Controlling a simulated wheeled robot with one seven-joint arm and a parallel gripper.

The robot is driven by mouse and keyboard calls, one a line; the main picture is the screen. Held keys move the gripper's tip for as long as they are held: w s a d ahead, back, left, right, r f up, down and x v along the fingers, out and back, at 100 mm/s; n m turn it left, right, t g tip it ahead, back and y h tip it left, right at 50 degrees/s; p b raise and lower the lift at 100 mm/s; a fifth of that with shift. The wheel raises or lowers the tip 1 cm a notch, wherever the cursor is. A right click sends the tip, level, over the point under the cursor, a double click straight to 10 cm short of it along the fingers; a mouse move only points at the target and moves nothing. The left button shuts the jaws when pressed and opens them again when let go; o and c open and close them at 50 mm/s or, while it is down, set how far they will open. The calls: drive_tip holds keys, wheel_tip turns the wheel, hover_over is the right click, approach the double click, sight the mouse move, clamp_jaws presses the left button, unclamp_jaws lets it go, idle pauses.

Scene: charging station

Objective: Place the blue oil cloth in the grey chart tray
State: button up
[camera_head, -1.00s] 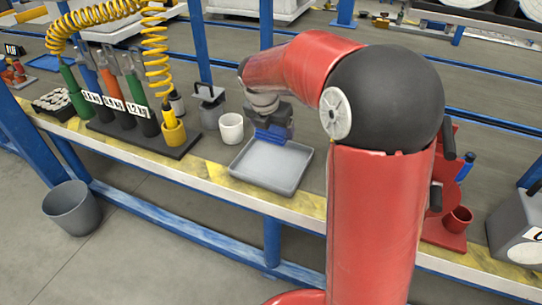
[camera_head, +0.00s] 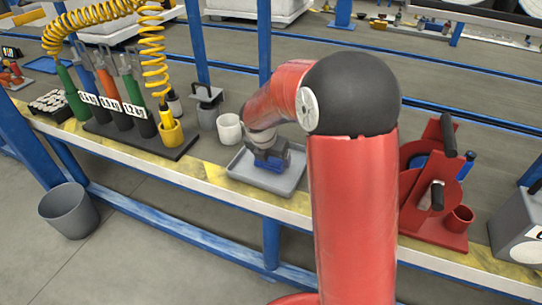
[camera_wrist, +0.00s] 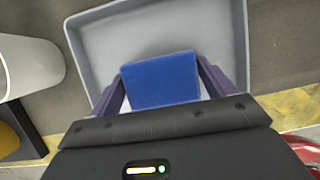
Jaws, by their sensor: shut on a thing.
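The blue oil cloth (camera_wrist: 160,80) is a folded blue block between the two fingers of my gripper (camera_wrist: 166,88) in the wrist view. My gripper is shut on it. In the head view the cloth (camera_head: 268,165) shows under my gripper (camera_head: 268,158), over the grey chart tray (camera_head: 285,187). The tray is shallow with a raised rim and stands on the bench; in the wrist view the tray (camera_wrist: 100,40) lies beneath and beyond the cloth. I cannot tell whether the cloth touches the tray floor.
A white cup (camera_head: 229,128) stands just left of the tray, with a grey canister (camera_head: 207,112) behind it. A rack of torque tools (camera_head: 120,115) is farther left. A red fixture (camera_head: 436,190) stands right of my arm. A grey bin (camera_head: 69,210) is on the floor.

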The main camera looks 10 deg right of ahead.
drive_tip(key=shift+f, duration=0.15)
drive_tip(key=o, duration=0.8)
drive_tip(key=p+v, duration=0.1)
drive_tip(key=v, duration=1.1)
drive_tip(key=shift+s+d+r+m+t+y, duration=0.45)
drive_tip(key=shift+s+r+m, duration=0.4)
drive_tip(key=shift+s+m, duration=3.65)
drive_tip(key=shift+s+d+r+m+t+y, duration=0.3)
drive_tip(key=shift+s+d+r+m+y, duration=0.4)
drive_tip(key=shift+s+m, duration=3.8)
drive_tip(key=shift+s+d+r+m+t+y, duration=0.35)
drive_tip(key=shift+s+r+m, duration=0.6)
drive_tip(key=shift+s+m, duration=3.55)
drive_tip(key=shift+w+m, duration=0.7)
